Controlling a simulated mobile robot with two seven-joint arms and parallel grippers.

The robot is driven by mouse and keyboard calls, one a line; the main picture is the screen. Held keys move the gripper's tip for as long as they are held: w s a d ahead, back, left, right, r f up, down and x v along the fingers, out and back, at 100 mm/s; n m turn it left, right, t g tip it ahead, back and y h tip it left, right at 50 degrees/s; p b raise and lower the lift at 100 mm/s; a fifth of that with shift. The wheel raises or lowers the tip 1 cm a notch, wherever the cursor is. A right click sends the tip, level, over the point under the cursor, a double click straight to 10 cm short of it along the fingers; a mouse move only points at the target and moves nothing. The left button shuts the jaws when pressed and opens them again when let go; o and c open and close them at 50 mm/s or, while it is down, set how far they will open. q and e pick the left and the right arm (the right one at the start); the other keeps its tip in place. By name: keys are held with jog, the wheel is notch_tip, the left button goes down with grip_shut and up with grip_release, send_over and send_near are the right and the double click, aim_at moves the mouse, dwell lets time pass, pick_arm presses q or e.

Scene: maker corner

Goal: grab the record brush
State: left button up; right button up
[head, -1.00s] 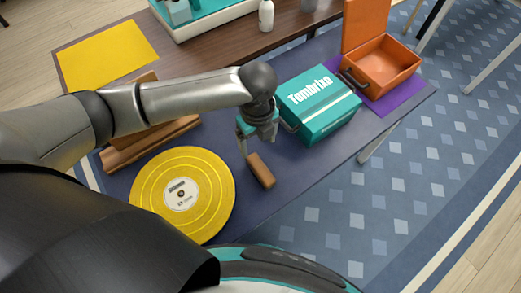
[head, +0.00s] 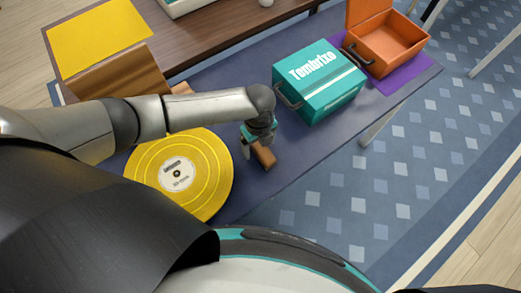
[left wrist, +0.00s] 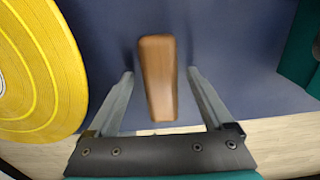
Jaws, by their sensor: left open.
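The record brush (head: 265,156) is a small brown wooden block on the dark blue table cover, just right of the yellow record (head: 180,172). My left gripper (head: 255,147) is directly above it and partly hides it in the head view. In the left wrist view the brush (left wrist: 158,78) lies between the two spread fingers (left wrist: 160,82), with a gap on each side. The gripper is open and holds nothing. My right gripper is not in view.
A teal box (head: 316,82) with a handle stands right of the gripper. An open orange case (head: 388,45) sits on a purple mat (head: 395,82) farther right. A wooden block (head: 117,75) and a yellow sheet (head: 97,35) are at the back left. The table's front edge is close to the brush.

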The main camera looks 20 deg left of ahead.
pick_arm(q)
jog(key=shift+f, duration=0.45)
grip_shut()
dwell(0.4)
